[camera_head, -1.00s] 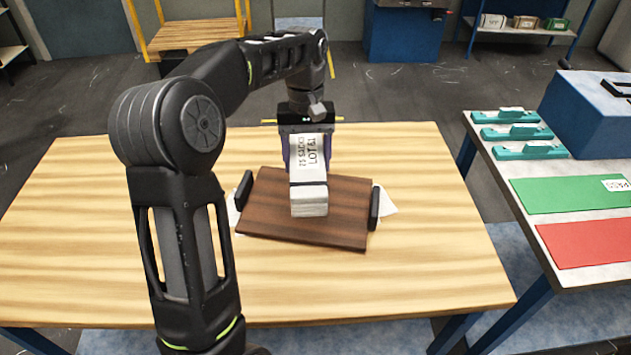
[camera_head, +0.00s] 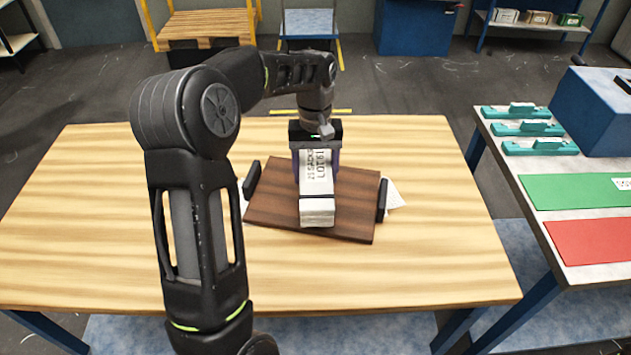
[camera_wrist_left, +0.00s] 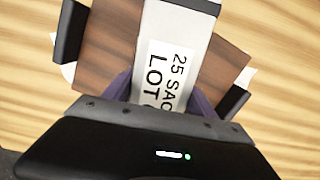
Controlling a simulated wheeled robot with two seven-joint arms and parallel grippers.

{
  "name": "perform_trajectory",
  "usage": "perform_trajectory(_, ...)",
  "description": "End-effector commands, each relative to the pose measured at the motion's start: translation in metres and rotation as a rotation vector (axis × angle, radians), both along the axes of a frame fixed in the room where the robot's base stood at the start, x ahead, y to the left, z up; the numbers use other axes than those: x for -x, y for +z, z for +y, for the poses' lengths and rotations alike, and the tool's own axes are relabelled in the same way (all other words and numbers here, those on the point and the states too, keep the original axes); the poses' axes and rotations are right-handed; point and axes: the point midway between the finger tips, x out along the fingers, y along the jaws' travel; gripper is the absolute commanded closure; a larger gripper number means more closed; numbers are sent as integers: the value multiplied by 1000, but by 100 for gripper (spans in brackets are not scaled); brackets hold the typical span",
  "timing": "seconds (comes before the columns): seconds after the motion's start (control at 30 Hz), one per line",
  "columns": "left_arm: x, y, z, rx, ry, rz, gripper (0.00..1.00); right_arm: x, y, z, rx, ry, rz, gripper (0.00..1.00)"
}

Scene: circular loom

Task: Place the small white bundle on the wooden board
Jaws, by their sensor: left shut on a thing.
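The small white bundle (camera_head: 317,186) has a printed label reading "25 SACKS LOT" and a dark band around it. My left gripper (camera_head: 317,165) is shut on the bundle, with its purple fingers on either side. The bundle is over the middle of the dark brown wooden board (camera_head: 270,205). I cannot tell whether it touches the board. The wrist view also shows the bundle (camera_wrist_left: 180,40) between the fingers (camera_wrist_left: 160,95), with the board (camera_wrist_left: 110,40) beneath. My right gripper is not in view.
The board has black handles (camera_head: 252,180) at its ends and white sheets sticking out beneath it. It lies on a light wood table (camera_head: 420,260) with free room around it. At right, a side table holds teal holders (camera_head: 525,129), green (camera_head: 575,190) and red mats and a blue box.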

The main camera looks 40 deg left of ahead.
Motion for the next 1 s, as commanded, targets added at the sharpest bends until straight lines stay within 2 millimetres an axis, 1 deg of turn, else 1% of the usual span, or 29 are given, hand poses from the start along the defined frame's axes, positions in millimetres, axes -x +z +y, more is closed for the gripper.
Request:
perform_trajectory(0.2,1,-26,0,0,0,4,100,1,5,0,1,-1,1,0)
perform_trajectory(0.3,1,-34,0,0,0,1,100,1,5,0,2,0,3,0)
perform_trajectory(0.63,0,-37,0,0,0,0,100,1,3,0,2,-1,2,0)
perform_trajectory(0.67,1,-38,0,0,0,1,34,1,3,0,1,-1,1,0)
perform_trajectory(0.9,1,-37,0,1,0,1,14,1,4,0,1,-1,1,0)
perform_trajectory(1.0,1,-37,0,1,0,1,13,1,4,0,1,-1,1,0)
